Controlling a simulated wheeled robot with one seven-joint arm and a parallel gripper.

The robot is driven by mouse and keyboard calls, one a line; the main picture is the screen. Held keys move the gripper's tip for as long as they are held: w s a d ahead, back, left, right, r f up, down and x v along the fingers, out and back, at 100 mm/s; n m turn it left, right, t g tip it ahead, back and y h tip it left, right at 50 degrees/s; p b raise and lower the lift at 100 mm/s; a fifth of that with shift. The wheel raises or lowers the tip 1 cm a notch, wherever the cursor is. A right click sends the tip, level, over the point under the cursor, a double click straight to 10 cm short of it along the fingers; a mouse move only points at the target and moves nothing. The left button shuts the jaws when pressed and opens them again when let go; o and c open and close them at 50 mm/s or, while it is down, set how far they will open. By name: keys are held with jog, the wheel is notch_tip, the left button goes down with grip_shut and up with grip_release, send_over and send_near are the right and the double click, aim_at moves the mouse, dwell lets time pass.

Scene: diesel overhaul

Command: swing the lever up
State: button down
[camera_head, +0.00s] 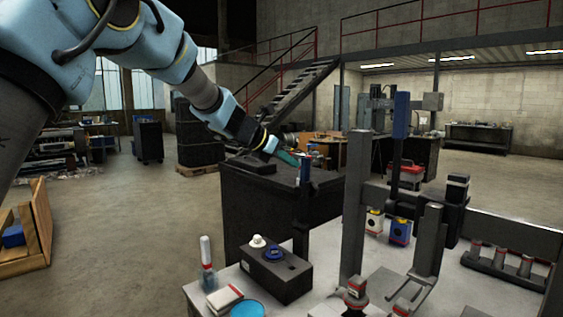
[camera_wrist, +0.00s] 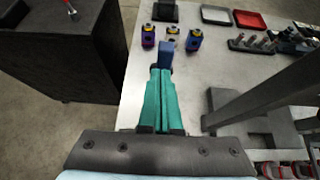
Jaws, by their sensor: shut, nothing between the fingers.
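My gripper (camera_head: 296,160) is at the end of the outstretched arm, above the left edge of the bench. Its teal fingers (camera_wrist: 160,75) are closed together with nothing between them. A blue-ended piece (camera_wrist: 165,54), likely the lever's grip, shows just beyond the fingertips in the wrist view. In the head view a dark upright bar with a blue part (camera_head: 305,178) stands right beside the fingertips. I cannot tell whether they touch. Where the lever pivots is not clear.
A black cabinet (camera_head: 250,205) stands to the left.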

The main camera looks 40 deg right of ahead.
jog(key=shift+d+r, duration=0.15)
jog(key=shift+d, duration=0.75)
jog(key=shift+s+r+p, duration=0.1)
jog(key=shift+r+p, duration=0.15)
jog(key=shift+p, duration=0.1)
notch_tip(320, 180, up, 9)
jog(key=a+p, duration=0.1)
jog(key=p, duration=0.7)
jog(key=shift+a+r, duration=0.2)
jog(key=shift+a, duration=0.15)
